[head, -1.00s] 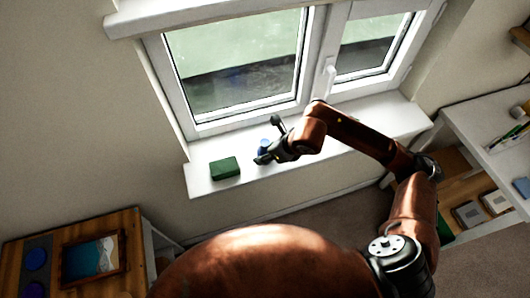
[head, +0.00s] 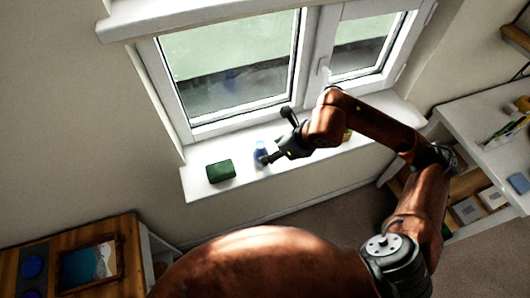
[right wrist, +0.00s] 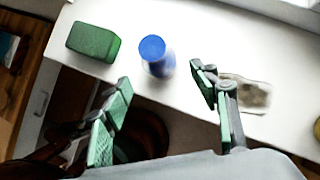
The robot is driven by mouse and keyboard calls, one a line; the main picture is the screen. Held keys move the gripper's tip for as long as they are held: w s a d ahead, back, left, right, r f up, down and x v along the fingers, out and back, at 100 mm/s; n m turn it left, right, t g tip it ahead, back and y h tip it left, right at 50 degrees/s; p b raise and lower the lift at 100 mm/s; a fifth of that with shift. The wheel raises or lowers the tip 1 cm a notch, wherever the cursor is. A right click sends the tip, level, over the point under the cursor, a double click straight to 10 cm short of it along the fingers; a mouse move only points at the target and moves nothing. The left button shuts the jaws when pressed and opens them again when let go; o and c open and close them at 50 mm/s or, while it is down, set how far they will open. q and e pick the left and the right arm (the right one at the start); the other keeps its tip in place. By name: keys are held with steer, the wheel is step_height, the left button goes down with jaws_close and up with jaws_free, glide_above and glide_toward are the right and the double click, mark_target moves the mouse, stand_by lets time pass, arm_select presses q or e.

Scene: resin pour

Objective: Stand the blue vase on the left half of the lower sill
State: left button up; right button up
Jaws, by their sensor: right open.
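The blue vase (head: 260,153) stands upright on the left half of the lower white sill (head: 205,190), right of a green block. In the right wrist view the vase (right wrist: 156,56) shows its round blue top, and the sill (right wrist: 60,60) is bare around it. My right gripper (head: 278,138) is open just right of the vase in the head view. In the right wrist view its spread fingers (right wrist: 163,92) hold nothing, and the vase stands beyond the tips with a gap. My left gripper is not in view.
The green block (head: 220,171) sits left of the vase; it also shows in the right wrist view (right wrist: 93,42). A flat greyish item (right wrist: 245,93) lies on the sill beside my right finger. A yellowish thing (head: 347,135) is partly hidden behind my arm. The window stands behind.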

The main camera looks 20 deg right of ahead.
steer(key=shift+v, duration=1.75)
